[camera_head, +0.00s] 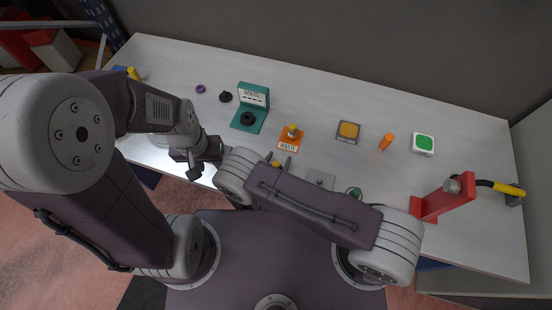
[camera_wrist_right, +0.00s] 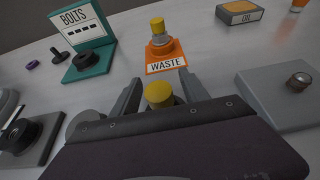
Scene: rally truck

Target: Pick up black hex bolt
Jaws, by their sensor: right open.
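A small black piece that looks like the black hex bolt (camera_head: 225,97) lies on the table left of the teal BOLTS stand (camera_head: 253,96). It also shows at the upper left of the right wrist view (camera_wrist_right: 57,55), beside the same stand (camera_wrist_right: 82,38). My right gripper (camera_head: 281,163) is open, well to the front and right of this piece. In the right wrist view a yellow-topped piece (camera_wrist_right: 159,94) shows between its fingers; I cannot tell whether they touch it. My left gripper (camera_head: 206,163) is over the front left of the table; its jaw gap is unclear.
An orange WASTE stand (camera_head: 289,142) holds a yellow-topped piece (camera_head: 292,130). A purple ring (camera_head: 200,88) lies at the back left. A grey plate (camera_head: 320,179) is right of my right gripper. A red stand (camera_head: 443,197) is at the right. The back middle is fairly clear.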

